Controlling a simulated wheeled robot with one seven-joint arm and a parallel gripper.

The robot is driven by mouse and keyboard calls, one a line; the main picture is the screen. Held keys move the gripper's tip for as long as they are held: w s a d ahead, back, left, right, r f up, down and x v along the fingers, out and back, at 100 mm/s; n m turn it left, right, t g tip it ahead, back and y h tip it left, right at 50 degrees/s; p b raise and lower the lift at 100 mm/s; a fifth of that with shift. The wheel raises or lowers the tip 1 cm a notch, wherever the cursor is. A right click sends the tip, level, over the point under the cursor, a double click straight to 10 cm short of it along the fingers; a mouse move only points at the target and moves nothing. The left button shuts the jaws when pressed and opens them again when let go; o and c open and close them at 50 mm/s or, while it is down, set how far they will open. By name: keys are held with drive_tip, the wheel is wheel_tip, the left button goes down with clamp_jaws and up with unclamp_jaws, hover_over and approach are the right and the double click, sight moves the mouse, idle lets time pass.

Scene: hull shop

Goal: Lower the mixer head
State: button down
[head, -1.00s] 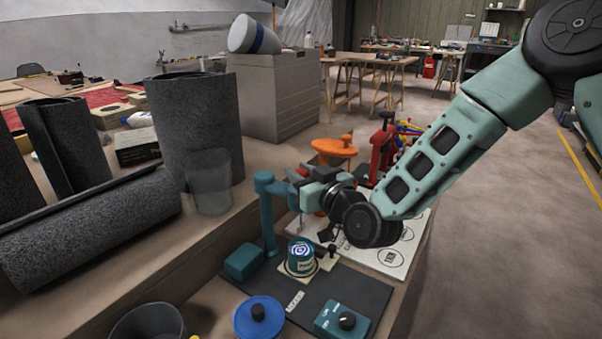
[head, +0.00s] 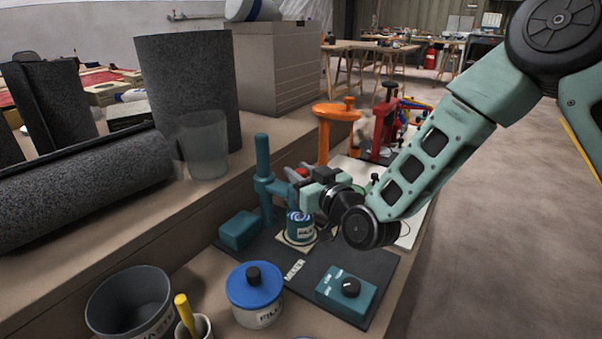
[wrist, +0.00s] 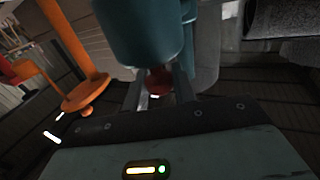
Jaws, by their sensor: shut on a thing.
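The teal mixer stands on a dark base plate (head: 330,268) marked MIXER. Its column (head: 263,155) rises well above the arm of the mixer head (head: 272,188). My gripper (head: 306,177) is shut on the red knob (head: 301,172) of the head. The wrist view shows the red knob (wrist: 159,81) between my fingers, beside the teal head (wrist: 140,30). A teal labelled can (head: 300,232) stands on a pale pad below the head. My gripper covers part of the head, so I cannot tell whether it reaches into the can.
A blue-lidded pot (head: 254,292), a grey waste bin (head: 130,305) and a teal control box with a black knob (head: 346,292) stand in front. An orange stand (head: 330,115) and a red press (head: 385,125) are behind. Dark rolls and a clear cup (head: 205,148) line the left ledge.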

drive_tip(key=shift+s+f, duration=0.1)
drive_tip(key=shift+f, duration=0.3)
drive_tip(key=c, duration=1.2)
unclamp_jaws()
drive_tip(key=shift+r, duration=0.1)
drive_tip(key=shift+p+v, duration=5.45)
drive_tip(key=shift+v, duration=3.2)
drive_tip(key=shift+r, duration=0.1)
